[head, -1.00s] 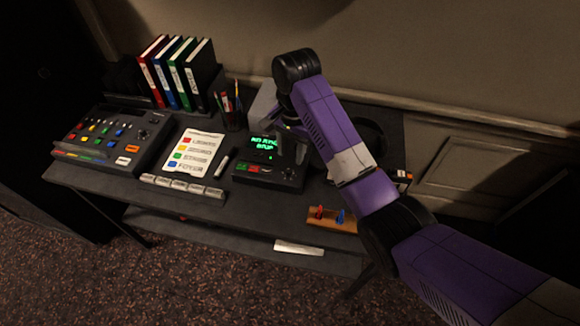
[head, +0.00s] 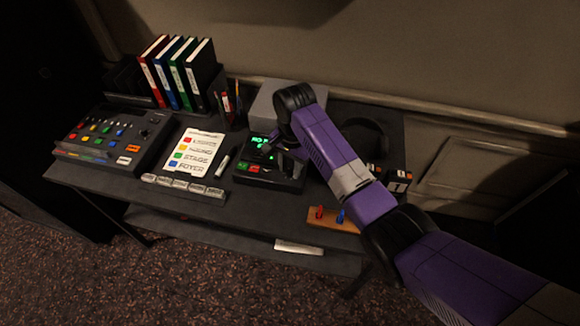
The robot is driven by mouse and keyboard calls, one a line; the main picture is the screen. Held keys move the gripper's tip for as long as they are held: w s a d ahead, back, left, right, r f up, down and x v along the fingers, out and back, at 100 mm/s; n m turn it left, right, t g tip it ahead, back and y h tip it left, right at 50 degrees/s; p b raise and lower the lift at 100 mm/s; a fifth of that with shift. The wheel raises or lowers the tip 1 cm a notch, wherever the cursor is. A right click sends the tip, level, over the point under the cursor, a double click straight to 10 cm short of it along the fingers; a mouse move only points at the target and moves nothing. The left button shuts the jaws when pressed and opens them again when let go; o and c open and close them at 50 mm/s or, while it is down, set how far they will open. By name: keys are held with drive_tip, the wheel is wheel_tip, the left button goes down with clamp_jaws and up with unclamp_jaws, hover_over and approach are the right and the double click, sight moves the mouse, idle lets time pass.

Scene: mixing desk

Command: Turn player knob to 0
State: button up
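The player (head: 250,180) is a small black box with a green lit display (head: 258,141) and red and green buttons on its front, in the middle of the desk. My gripper (head: 268,156) is low over the player's upper face and covers part of the display. The knob cannot be made out; my gripper and arm hide the right part of the player. The fingers are dark and small, so I cannot tell whether they are open or shut, or touching anything.
The desk (head: 270,212) also holds a mixing console (head: 112,135) at left, a printed sheet (head: 194,152), a marker (head: 223,166), several binders (head: 178,75), a pen holder (head: 232,113), a grey box (head: 272,105), headphones (head: 378,135) and a wooden block with red and blue pegs (head: 328,223).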

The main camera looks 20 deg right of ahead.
clamp_jaws()
drive_tip(key=shift+r+n, duration=0.1)
drive_tip(key=shift+n, duration=0.2)
drive_tip(key=n+p, duration=0.2)
drive_tip(key=n, duration=0.2)
drive_tip(key=shift+p, duration=0.3)
drive_tip(key=n+p, duration=0.1)
drive_tip(key=n, duration=0.5)
drive_tip(key=shift+n, duration=0.4)
drive_tip(key=n, duration=0.6)
drive_tip(key=shift+w+g+p, duration=0.1)
drive_tip(key=shift+g+p, duration=0.25)
drive_tip(key=shift+g, duration=0.05)
drive_tip(key=n, duration=0.6)
drive_tip(key=shift+n, duration=0.4)
